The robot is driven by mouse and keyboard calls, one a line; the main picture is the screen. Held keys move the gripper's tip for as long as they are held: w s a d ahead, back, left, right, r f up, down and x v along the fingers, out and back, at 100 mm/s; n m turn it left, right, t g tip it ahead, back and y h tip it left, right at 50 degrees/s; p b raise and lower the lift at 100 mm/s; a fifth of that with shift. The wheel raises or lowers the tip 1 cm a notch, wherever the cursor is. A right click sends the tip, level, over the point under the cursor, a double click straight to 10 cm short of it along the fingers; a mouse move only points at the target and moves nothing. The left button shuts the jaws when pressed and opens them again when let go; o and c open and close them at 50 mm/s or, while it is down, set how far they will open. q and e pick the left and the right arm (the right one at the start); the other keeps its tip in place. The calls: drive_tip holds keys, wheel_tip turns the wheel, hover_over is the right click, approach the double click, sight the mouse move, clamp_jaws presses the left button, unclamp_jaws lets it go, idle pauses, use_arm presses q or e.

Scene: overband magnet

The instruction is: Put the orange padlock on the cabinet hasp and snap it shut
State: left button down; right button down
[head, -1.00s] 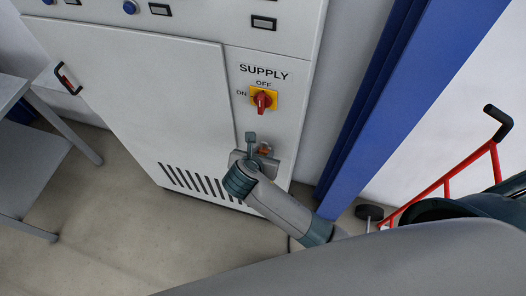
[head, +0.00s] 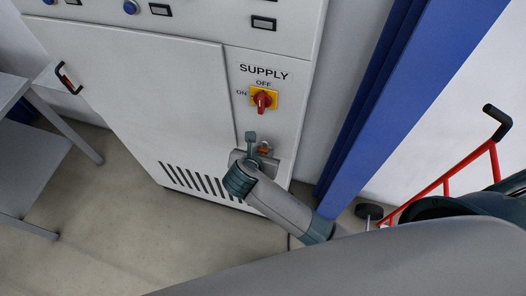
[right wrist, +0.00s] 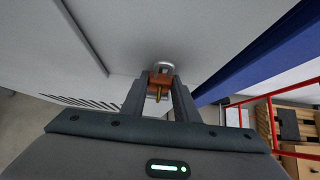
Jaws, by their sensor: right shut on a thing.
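My right gripper (head: 258,148) is close to the lower right front of the white cabinet (head: 160,100), below the rotary switch. It is shut on the orange padlock (head: 264,147), most of which my gripper hides in the head view. In the right wrist view the padlock (right wrist: 161,78) sits between the two fingers (right wrist: 160,92), with its silver shackle (right wrist: 163,66) towards the cabinet face and a brass part below. I cannot make out the hasp or tell whether the shackle passes through it or is closed. My left gripper is not in view.
The red and yellow SUPPLY switch (head: 263,99) is just above my gripper. A blue post (head: 375,110) stands to the right, with a red hand truck (head: 450,185) beyond it. A grey table (head: 30,170) is at the left. Open floor lies before the cabinet.

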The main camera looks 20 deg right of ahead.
drive_tip(key=shift+f, duration=1.1)
idle(0.5)
drive_tip(key=c, duration=1.3)
unclamp_jaws()
drive_tip(key=shift+s+a, duration=0.1)
drive_tip(key=shift+s+a+r+b, duration=0.25)
drive_tip(key=shift+s+r+b, duration=0.15)
drive_tip(key=shift+r+b, duration=0.1)
drive_tip(key=b+v, duration=0.2)
drive_tip(key=v, duration=1.4)
drive_tip(key=shift+w+f, duration=0.1)
drive_tip(key=shift+f, duration=0.05)
